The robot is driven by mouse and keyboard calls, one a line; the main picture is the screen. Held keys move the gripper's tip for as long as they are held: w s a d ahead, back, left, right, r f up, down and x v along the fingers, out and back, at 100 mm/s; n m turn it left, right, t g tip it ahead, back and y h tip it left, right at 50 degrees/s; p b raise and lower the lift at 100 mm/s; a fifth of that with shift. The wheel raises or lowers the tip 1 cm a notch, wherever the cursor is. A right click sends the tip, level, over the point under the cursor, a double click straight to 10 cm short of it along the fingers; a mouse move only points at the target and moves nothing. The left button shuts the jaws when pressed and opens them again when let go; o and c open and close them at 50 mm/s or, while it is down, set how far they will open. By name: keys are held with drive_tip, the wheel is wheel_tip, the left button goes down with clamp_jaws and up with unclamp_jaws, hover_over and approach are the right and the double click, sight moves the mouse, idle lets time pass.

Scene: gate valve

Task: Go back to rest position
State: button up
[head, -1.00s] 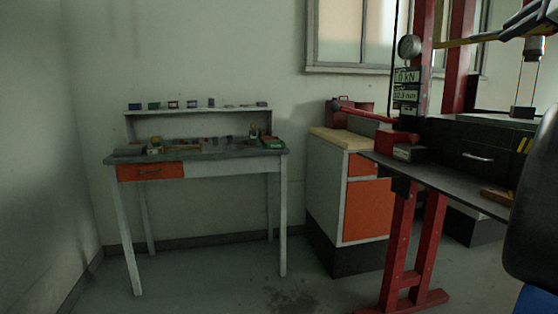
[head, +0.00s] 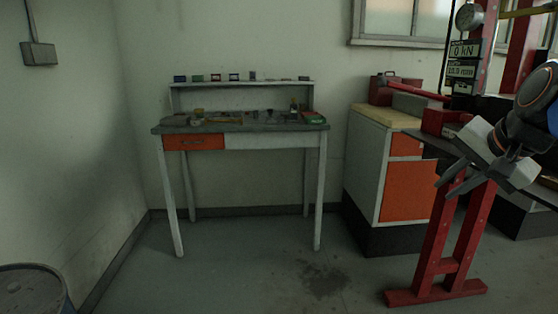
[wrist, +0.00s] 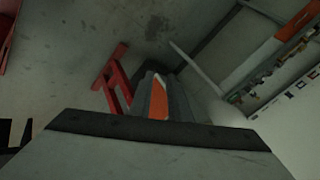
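My gripper (head: 444,184) is at the right side of the head view, in front of the red press frame. Its two grey fingers point left and down and stand a little apart. Nothing shows held in them. In the wrist view the gripper (wrist: 157,82) shows past the pale edge of its own housing, with a strip of orange between the fingers. No valve can be made out in either view.
A grey workbench (head: 274,143) with an orange drawer stands by the back wall. An orange-fronted cabinet (head: 408,190) is right of it. The red press frame (head: 436,240) stands near my gripper. A barrel (head: 30,290) is at lower left. The middle floor is clear.

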drive_tip(key=s+a+f+n+g, duration=0.1)
drive_tip(key=s+a+f+n, duration=0.1)
drive_tip(key=f, duration=0.5)
drive_tip(key=s+a+f+n+g, duration=0.1)
drive_tip(key=s+a+f+n, duration=0.2)
drive_tip(key=s+f+n, duration=0.2)
drive_tip(key=s+a+f+n+g, duration=0.1)
drive_tip(key=s+a+f+n, duration=0.1)
drive_tip(key=s+f, duration=0.4)
wheel_tip(320, 180, down, 6)
drive_tip(key=shift+s+a+r+n+h, duration=0.15)
drive_tip(key=shift+s+r+n+h, duration=0.15)
drive_tip(key=shift+n, duration=0.6)
